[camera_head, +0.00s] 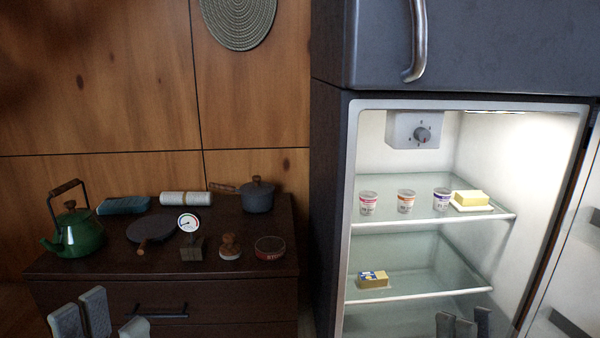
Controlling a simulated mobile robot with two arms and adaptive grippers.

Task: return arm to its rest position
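My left gripper (112,318) shows at the bottom left edge, in front of the dark cabinet. Its grey fingertips stand apart with nothing seen between them. My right gripper (464,324) shows at the bottom edge in front of the open fridge, below the lower glass shelf. The rest of both arms is out of view.
The dark cabinet (250,290) holds a green kettle (80,236), a pan (165,228), a pot (257,197), a gauge (188,224) and a red tin (270,248). The fridge shelves hold cups (406,201) and butter (373,279). The fridge door (575,260) stands open at right.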

